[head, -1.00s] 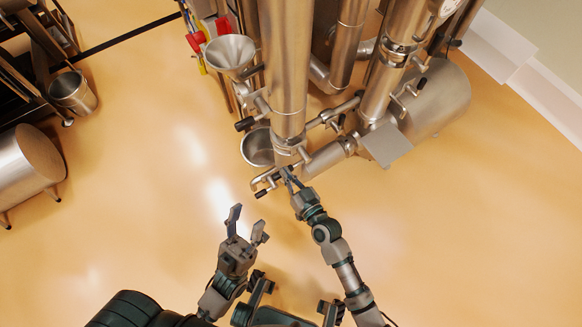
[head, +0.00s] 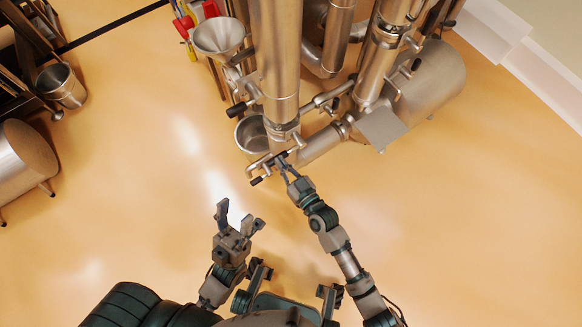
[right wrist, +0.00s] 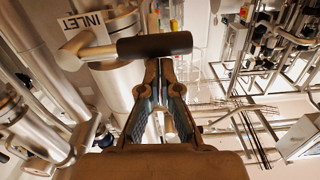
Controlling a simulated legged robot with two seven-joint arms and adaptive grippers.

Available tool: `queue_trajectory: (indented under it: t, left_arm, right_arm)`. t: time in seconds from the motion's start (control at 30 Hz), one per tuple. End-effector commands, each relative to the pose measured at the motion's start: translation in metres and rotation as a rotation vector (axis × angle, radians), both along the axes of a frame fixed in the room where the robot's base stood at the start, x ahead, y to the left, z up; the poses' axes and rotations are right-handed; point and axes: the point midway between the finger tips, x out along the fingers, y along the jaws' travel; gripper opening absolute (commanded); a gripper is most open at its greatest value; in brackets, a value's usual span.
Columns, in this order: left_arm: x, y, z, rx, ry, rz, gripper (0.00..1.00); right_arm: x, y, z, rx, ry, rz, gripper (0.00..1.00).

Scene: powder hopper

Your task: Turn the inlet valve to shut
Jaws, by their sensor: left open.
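The inlet valve shows in the right wrist view as a black-gripped metal lever (right wrist: 155,45) on a pipe, beside a white INLET label (right wrist: 85,22). The lever lies roughly crosswise, just beyond my right gripper's fingertips. My right gripper (right wrist: 159,66) has its fingertips close together; whether they touch or clasp the lever I cannot tell. In the head view my right gripper (head: 284,164) is at the small valves at the foot of the steel column (head: 277,60). My left gripper (head: 236,214) is open and empty above the floor, apart from the equipment.
A black-tipped handle (head: 256,181) juts out left of my right gripper. A steel bowl (head: 251,136) and a funnel (head: 219,37) stand left of the column. A horizontal tank (head: 430,80) lies at right. The floor in front is clear.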

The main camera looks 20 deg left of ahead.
Motion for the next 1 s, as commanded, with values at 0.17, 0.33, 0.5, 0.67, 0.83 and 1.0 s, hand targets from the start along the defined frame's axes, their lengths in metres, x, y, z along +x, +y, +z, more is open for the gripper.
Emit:
queue_trajectory:
  t: [0.17, 0.33, 0.5, 0.67, 0.83, 1.0]
  left_arm:
    - [0.000, 0.000, -0.002, 0.001, 0.002, 0.000, 0.49]
    - [-0.001, 0.000, -0.001, 0.001, 0.001, -0.001, 0.49]
    - [-0.001, 0.000, 0.000, 0.001, 0.001, -0.001, 0.49]
    - [-0.001, 0.000, 0.000, 0.001, 0.001, -0.001, 0.49]
    - [-0.001, 0.000, 0.000, 0.001, 0.001, -0.001, 0.49]
    - [0.001, 0.000, -0.001, 0.001, 0.003, -0.002, 0.49]
  right_arm:
    - [-0.024, -0.030, -0.010, -0.014, 0.012, 0.001, 0.00]
    - [-0.048, -0.060, -0.004, -0.008, 0.003, 0.000, 0.00]
    - [-0.063, -0.081, -0.001, -0.005, -0.001, -0.001, 0.00]
    - [-0.069, -0.088, 0.001, -0.002, -0.004, -0.001, 0.00]
    - [-0.069, -0.089, 0.002, 0.000, -0.005, -0.001, 0.00]
    - [-0.069, -0.088, 0.002, 0.000, -0.005, -0.001, 0.00]
